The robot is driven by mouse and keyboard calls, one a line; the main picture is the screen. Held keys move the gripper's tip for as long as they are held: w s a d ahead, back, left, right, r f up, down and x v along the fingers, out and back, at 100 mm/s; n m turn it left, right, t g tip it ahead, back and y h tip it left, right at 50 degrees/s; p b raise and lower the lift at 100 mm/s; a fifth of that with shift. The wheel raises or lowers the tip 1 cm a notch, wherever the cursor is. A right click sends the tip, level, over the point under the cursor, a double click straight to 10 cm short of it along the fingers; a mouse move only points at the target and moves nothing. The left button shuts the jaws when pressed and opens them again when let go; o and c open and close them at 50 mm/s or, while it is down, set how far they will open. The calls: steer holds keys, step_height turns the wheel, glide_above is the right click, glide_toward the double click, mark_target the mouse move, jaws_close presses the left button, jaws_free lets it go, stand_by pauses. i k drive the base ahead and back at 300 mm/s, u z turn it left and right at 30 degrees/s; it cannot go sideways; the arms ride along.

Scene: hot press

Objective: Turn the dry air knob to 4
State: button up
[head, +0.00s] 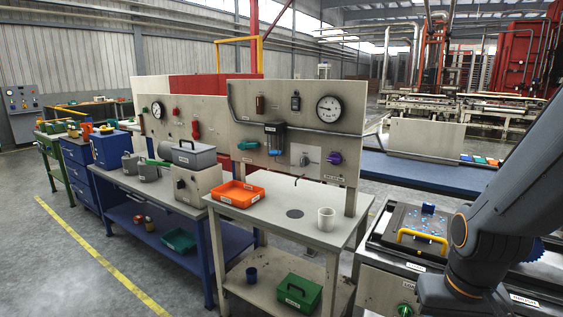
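A grey panel (285,132) stands upright behind the cream bench with the orange tray. It carries a round white gauge (329,109), a purple knob (335,158), a green knob (247,145) and a grey knob (305,160) on a pale plate. A filter unit with a dark top and blue bowl (274,136) hangs between the knobs. The labels are too small to read, so I cannot tell which is the dry air knob or its setting. My arm (510,200) rises at the right edge; my gripper is outside the view.
The cream bench (285,238) bears an orange tray (236,193) and a white mug (326,218); a green box (297,292) sits below. A press with a yellow handle (422,238) stands at right. A blue bench (150,190) adjoins at left. Floor (75,270) at lower left is clear.

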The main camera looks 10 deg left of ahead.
mark_target(335, 158)
steer(key=u, duration=0.25)
steer(key=i, duration=1)
steer(key=z, duration=0.25)
